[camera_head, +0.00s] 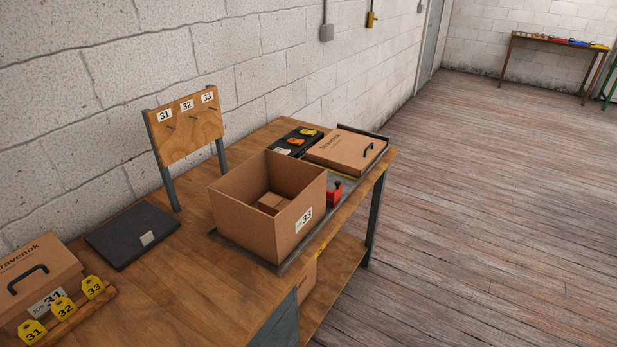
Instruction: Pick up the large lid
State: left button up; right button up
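A large flat cardboard lid (345,150) with a black handle (369,150) and printed lettering lies at the far right end of the workbench, in or on a dark tray. An open cardboard box (245,215) labelled 33 stands on a dark tray in front of it, with a smaller brown box (273,203) inside. Neither of my grippers shows in the head view.
A small red tool (334,193) stands right of the open box. A black tray (293,141) with colored pieces lies left of the lid. A numbered board (189,137), dark pad (132,234), closed box (38,270) and yellow tags (64,307) occupy the left.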

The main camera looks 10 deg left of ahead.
aim_at(352, 153)
jog(key=i+l+u, duration=0.25)
jog(key=i+l, duration=0.15)
jog(key=l, duration=0.35)
jog(key=i+l+u, duration=0.15)
jog(key=l, duration=0.2)
jog(key=i+l+u, duration=0.1)
jog(key=i+l, duration=0.15)
jog(key=l, duration=0.2)
